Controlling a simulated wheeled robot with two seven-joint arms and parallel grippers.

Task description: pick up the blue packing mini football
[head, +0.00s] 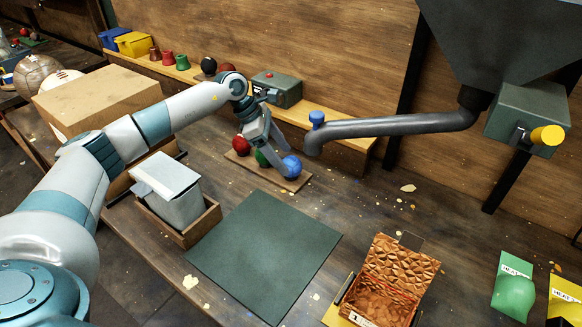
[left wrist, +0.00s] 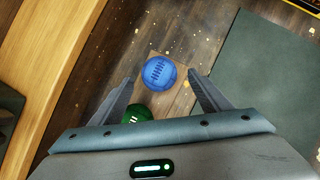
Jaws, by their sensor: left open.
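The blue mini football (head: 292,166) sits at the right end of a small wooden board (head: 291,182), in a row with a green ball (head: 262,158) and a red ball (head: 241,145). My left gripper (head: 284,157) is open over the board, its fingers close to the blue ball. In the left wrist view the blue ball (left wrist: 159,73), with dark lacing, lies just beyond and between the two open fingertips (left wrist: 161,80). The green ball (left wrist: 137,114) shows below it, partly hidden by the gripper. My right gripper is not in view.
A dark green mat (head: 264,254) lies in front. A grey bin in a wooden tray (head: 200,222) stands left, an open copper-coloured box (head: 388,280) front right.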

